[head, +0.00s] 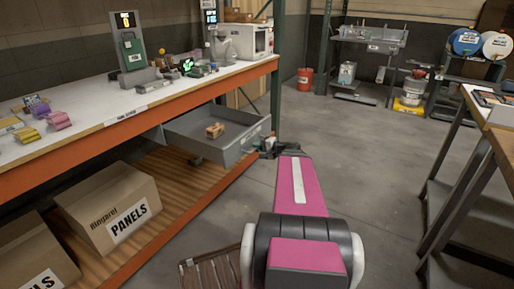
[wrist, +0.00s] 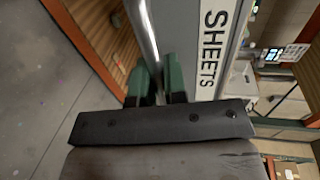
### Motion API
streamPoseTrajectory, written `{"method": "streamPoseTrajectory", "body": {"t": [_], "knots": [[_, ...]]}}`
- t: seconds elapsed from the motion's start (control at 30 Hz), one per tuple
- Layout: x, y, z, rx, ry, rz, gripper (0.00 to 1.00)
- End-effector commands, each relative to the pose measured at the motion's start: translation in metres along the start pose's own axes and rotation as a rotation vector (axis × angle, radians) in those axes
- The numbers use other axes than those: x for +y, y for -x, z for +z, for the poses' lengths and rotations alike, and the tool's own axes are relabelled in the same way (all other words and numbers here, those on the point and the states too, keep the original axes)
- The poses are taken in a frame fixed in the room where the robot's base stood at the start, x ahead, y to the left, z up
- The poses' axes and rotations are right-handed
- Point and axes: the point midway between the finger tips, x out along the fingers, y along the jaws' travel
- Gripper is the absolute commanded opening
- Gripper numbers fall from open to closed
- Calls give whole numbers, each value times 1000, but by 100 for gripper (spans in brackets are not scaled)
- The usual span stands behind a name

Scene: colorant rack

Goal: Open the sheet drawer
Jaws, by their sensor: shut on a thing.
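The grey sheet drawer (head: 205,128) hangs under the white-topped bench and is pulled out, its inside showing in the head view. A small brown block-like item (head: 214,131) lies in it. In the wrist view, the drawer front (wrist: 214,50) bears the label SHEETS, and a metal bar handle (wrist: 147,35) runs along it. My gripper (wrist: 158,82) is shut on the handle, with a green finger on each side of the bar. In the head view my gripper (head: 268,150) is at the drawer's front right corner, partly hidden by my arm.
The bench (head: 75,95) holds small tools and a scale. Cardboard PANELS boxes (head: 105,208) stand on the wooden lower shelf. A dark metal table (head: 480,170) stands at right. A brown slatted item (head: 212,270) lies at the bottom. The floor (head: 350,135) between is clear.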

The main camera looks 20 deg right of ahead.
Motion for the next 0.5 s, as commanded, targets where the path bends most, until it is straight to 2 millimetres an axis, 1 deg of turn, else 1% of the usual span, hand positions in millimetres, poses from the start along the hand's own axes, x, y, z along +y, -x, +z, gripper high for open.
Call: {"method": "streamPoseTrajectory", "body": {"t": [0.07,0.1,0.13,0.17,0.5], "knots": [[0,0,-1,0,0,1,0],[0,0,-1,0,0,1,19],[0,0,-1,0,1,1,29],[0,0,-1,0,1,1,36],[0,2,0,1,0,0,36]]}}
